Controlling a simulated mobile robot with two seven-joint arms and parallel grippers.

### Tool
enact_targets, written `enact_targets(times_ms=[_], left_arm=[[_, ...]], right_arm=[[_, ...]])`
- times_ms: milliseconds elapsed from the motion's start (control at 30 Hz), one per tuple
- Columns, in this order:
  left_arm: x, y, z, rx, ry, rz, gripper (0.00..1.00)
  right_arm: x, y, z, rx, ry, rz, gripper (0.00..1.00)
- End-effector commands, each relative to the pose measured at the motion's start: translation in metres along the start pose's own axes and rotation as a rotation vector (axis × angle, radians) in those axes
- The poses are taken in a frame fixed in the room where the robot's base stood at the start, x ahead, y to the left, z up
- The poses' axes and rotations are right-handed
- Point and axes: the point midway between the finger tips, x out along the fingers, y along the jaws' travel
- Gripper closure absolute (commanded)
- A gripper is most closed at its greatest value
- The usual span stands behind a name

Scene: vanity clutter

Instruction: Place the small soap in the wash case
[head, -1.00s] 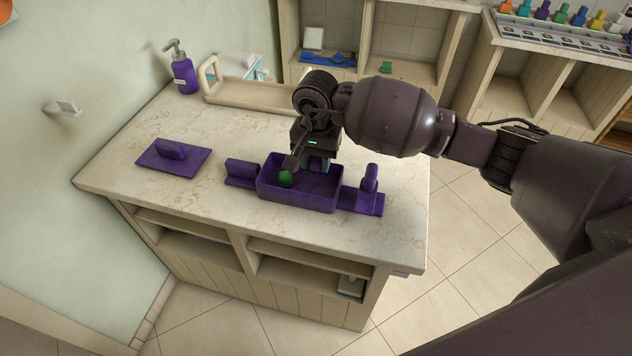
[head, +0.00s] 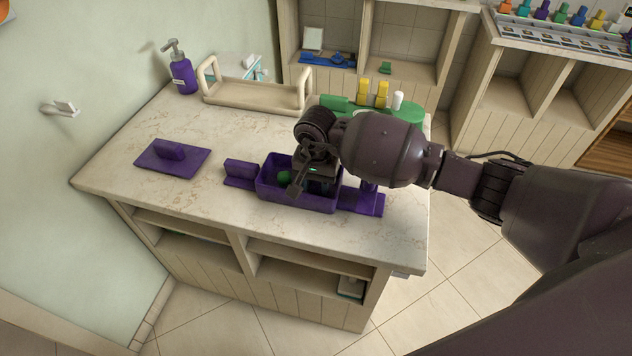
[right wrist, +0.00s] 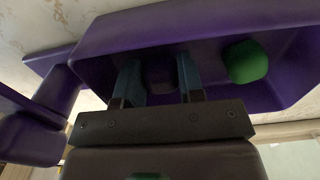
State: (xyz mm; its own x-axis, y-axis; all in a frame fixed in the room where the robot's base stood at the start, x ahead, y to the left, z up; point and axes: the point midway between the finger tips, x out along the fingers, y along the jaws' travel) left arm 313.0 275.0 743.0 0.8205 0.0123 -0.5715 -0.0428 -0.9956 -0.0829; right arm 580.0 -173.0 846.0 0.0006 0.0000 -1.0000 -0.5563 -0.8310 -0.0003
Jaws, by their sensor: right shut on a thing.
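The wash case (head: 290,199) is an open purple box on the counter; its inside shows in the right wrist view (right wrist: 205,25). A round green piece (head: 284,176) lies inside at its left end and also shows in the right wrist view (right wrist: 246,62). My right gripper (right wrist: 160,76) is over the case with its fingers reaching into the opening. It is shut on a small dark purple piece (right wrist: 160,70), seemingly the small soap. Whether this piece touches the case floor I cannot tell. In the head view the wrist hides it. My left gripper is not in view.
A purple lid-like plate with a handle (head: 172,158) lies to the left. Purple side pieces flank the case, one at its left (head: 240,172). Behind stand a beige handled tray (head: 255,95), a purple pump bottle (head: 183,75) and a green holder (head: 405,108).

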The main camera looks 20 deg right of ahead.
Motion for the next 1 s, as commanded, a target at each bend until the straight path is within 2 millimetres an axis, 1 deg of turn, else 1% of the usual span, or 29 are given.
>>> enact_targets(times_ms=[133, 167, 300, 567, 667, 767, 833, 1000], left_arm=[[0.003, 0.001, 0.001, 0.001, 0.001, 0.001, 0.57], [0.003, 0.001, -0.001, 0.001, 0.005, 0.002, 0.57], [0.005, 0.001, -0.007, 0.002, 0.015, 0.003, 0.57], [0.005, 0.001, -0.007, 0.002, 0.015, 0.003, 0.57], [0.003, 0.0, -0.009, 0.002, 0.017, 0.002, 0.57], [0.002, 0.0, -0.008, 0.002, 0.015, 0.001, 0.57], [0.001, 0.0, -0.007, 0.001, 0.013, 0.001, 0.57], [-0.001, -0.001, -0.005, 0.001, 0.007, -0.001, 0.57]], right_arm=[[0.005, 0.0, 0.0, -0.001, 0.0, 0.0, 0.91], [0.004, 0.0, 0.0, -0.001, 0.0, 0.0, 0.6], [0.003, 0.0, 0.0, 0.0, 0.0, 0.0, 0.39], [0.003, 0.0, 0.0, 0.0, 0.0, 0.0, 0.39], [-0.001, 0.0, 0.0, 0.0, 0.0, -0.001, 0.39], [-0.012, 0.0, -0.001, -0.002, 0.004, -0.001, 0.39], [-0.023, 0.0, -0.002, 0.0, 0.004, -0.001, 0.39], [-0.057, 0.0, -0.001, -0.002, 0.005, -0.001, 0.39]])
